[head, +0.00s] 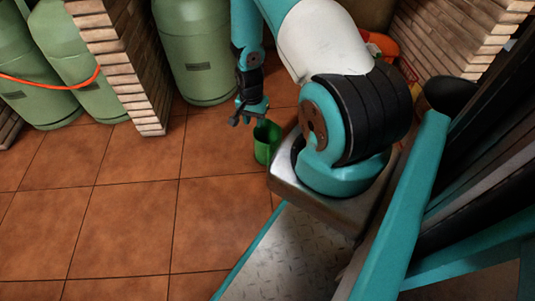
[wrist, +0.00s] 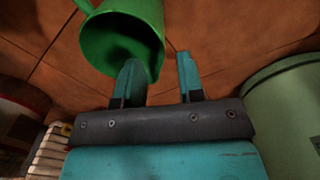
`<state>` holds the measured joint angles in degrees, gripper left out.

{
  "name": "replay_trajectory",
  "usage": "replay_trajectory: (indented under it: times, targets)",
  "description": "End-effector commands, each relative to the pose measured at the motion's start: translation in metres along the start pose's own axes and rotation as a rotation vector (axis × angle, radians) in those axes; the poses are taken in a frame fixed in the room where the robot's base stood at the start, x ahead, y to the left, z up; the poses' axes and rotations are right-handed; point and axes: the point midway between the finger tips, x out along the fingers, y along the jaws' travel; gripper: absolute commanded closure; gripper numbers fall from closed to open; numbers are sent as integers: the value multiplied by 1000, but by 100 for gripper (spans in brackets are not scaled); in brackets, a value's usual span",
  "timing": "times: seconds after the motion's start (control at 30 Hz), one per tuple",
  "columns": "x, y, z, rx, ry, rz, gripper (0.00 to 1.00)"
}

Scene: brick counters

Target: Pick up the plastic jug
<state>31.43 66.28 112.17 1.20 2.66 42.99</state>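The plastic jug (head: 266,142) is green and stands on the tiled floor beside my base, partly hidden by it in the head view. In the wrist view the jug (wrist: 122,30) is at the top left, its open mouth facing the camera and its handle at the upper left. My gripper (head: 246,118) hangs just above and to the left of the jug. In the wrist view my gripper (wrist: 158,60) has its fingers apart. The left finger overlaps the jug's mouth and the right finger is outside its right wall. I cannot tell whether either touches the jug.
Green gas cylinders (head: 193,50) stand at the back and left, by a brick pillar (head: 122,65). One cylinder (wrist: 285,115) is close on the right in the wrist view. An orange-red object (head: 382,45) lies behind my arm. The tiled floor (head: 125,215) at left is clear.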

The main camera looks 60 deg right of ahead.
Motion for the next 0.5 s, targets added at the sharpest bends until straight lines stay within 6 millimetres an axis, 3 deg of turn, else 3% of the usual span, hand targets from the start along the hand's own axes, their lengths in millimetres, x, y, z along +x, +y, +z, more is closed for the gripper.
replay_trajectory:
  times: [0.03,0.33,0.5]
  targets:
    - [13,0,0,0,0,0,65]
    - [27,0,0,0,0,-1,65]
    - [49,1,0,0,0,-1,65]
